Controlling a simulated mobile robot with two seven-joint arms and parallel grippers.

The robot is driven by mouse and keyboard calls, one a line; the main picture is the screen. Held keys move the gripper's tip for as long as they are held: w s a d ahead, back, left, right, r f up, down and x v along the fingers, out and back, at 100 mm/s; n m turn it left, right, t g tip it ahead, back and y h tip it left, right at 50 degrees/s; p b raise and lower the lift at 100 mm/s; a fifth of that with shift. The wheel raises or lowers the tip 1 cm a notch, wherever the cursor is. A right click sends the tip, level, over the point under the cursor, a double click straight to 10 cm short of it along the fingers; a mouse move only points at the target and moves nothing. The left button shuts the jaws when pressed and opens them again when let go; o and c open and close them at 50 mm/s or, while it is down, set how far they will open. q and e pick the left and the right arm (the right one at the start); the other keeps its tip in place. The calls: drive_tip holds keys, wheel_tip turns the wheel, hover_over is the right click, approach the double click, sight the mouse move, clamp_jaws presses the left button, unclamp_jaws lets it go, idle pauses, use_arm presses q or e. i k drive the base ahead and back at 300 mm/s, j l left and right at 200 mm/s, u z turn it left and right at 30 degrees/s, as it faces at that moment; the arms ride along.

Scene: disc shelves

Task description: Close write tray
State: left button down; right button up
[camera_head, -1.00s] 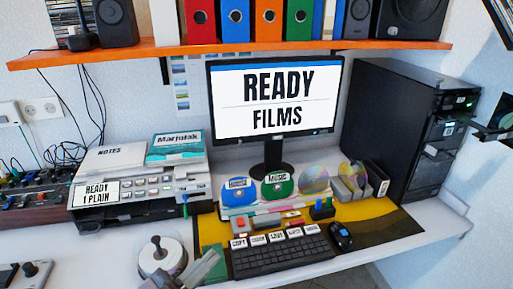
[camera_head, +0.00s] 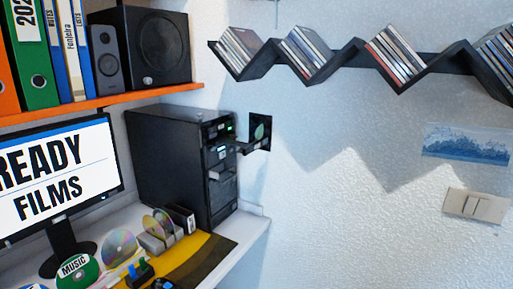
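The black computer tower (camera_head: 165,155) stands at the right end of the white desk, with its drive front facing right. A green light shows near the top of the front. Neither of my grippers is in view.
A black square with a pale green shape (camera_head: 260,132) is beside the tower. Discs stand in a rack (camera_head: 160,235) before the tower. The monitor (camera_head: 55,175) is at left, below an orange shelf (camera_head: 100,105). A zigzag disc shelf (camera_head: 350,62) hangs on the wall.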

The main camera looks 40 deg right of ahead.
sight(246, 149)
drive_tip(key=z, duration=1.25)
